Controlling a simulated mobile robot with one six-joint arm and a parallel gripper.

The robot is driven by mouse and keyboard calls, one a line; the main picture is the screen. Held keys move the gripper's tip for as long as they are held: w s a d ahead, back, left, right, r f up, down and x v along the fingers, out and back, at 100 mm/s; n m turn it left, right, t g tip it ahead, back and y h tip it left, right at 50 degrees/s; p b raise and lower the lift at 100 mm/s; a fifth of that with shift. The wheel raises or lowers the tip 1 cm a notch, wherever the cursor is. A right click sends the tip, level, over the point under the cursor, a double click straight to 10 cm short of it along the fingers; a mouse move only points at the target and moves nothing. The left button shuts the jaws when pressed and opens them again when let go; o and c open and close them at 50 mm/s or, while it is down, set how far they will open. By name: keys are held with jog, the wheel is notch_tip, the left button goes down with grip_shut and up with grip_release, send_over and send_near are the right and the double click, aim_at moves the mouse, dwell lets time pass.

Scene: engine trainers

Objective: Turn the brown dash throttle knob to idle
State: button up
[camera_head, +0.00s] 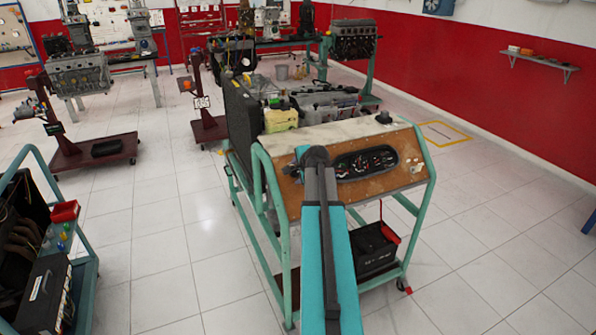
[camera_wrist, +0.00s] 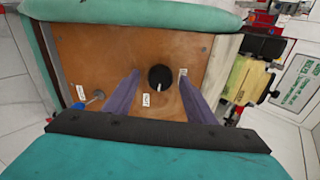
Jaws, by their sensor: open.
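The throttle knob (camera_wrist: 160,77) is a round dark, nearly black knob on the brown dash panel (camera_wrist: 90,55) in the wrist view. A short white pointer mark on it points toward the bottom of the picture. One small white label (camera_wrist: 147,100) lies below and slightly left of it, another (camera_wrist: 183,72) to its right; their text is too small to read. My gripper (camera_wrist: 159,75) is open, one finger on each side of the knob with visible gaps. In the head view my arm hides the knob, and the dash panel (camera_head: 290,195) shows around my gripper (camera_head: 312,157).
A gauge cluster (camera_head: 365,162) sits right of my arm on the dash. The green tubular frame (camera_head: 424,200) surrounds the panel, with a battery (camera_head: 372,245) below. A small key-like part (camera_wrist: 97,98) protrudes at the left in the wrist view. Tiled floor is open around the stand.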

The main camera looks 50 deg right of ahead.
jog(key=c, duration=1)
jog(key=shift+c, duration=0.2)
jog(key=shift+f+n+b, duration=0.15)
jog(key=shift+n+b, duration=0.25)
jog(key=shift+b, duration=0.1)
jog(key=n+b, duration=0.2)
jog(key=shift+f+b, duration=0.15)
jog(key=shift+b, duration=0.15)
jog(key=n+b, duration=0.5)
jog(key=n, duration=0.1)
jog(key=shift+n+t, duration=0.3)
jog(key=n+b, duration=0.3)
jog(key=n, duration=0.1)
jog(key=shift+f+b, duration=0.1)
jog(key=shift+b, duration=0.3)
jog(key=n+b, duration=0.3)
jog(key=n, duration=0.2)
jog(key=shift+s+n+y, duration=0.1)
jog(key=shift+n+y, duration=0.2)
